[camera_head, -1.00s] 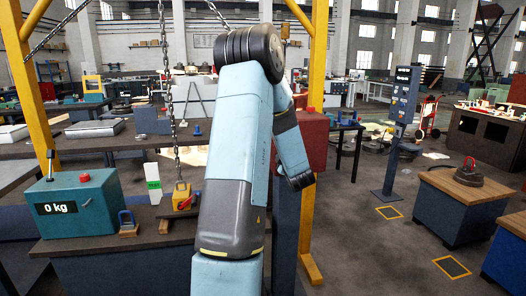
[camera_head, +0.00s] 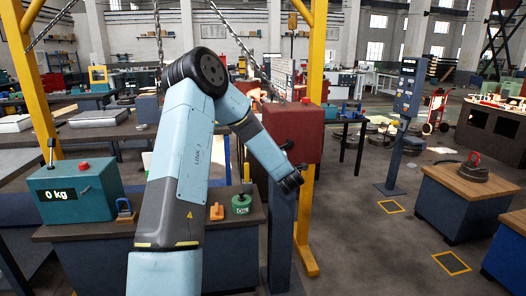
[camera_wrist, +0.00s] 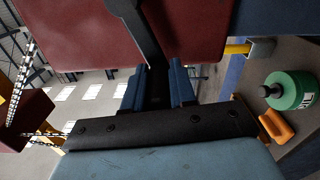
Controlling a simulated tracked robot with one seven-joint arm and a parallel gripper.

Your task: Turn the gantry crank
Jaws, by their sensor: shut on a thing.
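The gantry crank's red housing (camera_head: 293,133) is on a blue post beside the yellow gantry leg. In the wrist view the red housing (camera_wrist: 190,30) fills the top. The dark crank arm (camera_wrist: 136,22) runs down from it towards my gripper. My gripper (camera_wrist: 157,88) has its blue fingers on either side of the dark crank handle and is shut on it. In the head view my wrist is just below and in front of the housing; my fingers are hard to make out there.
A teal scale box (camera_head: 75,193) reading 0 kg stands on the left bench. A green weight (camera_head: 241,205) and a small orange piece (camera_head: 217,212) are on the bench near my arm.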

